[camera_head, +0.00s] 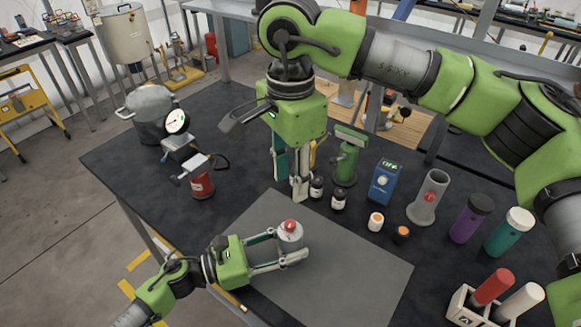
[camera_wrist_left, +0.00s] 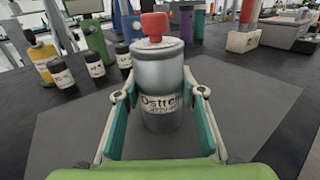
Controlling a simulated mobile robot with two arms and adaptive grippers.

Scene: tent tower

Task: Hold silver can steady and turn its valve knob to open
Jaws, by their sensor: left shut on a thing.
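The silver can (camera_head: 289,240) stands upright on the grey mat, with a printed label on its front. Its red valve knob (camera_head: 290,226) sits on top and is clear of any gripper. My left gripper (camera_head: 293,246) is shut on the can, one finger on each side of the body. The left wrist view shows the can (camera_wrist_left: 160,85) between the teal-padded fingers and the red knob (camera_wrist_left: 155,25) above them. My right gripper (camera_head: 289,187) points down beyond the can, its fingers apart with nothing visible between them. The knob's turning position cannot be told.
Small dark bottles (camera_head: 338,200), a blue device (camera_head: 384,181) and a grey holder (camera_head: 428,197) stand behind the mat (camera_head: 340,275). Purple and teal bottles and a white crate (camera_head: 466,304) are at right. The mat's front right is clear.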

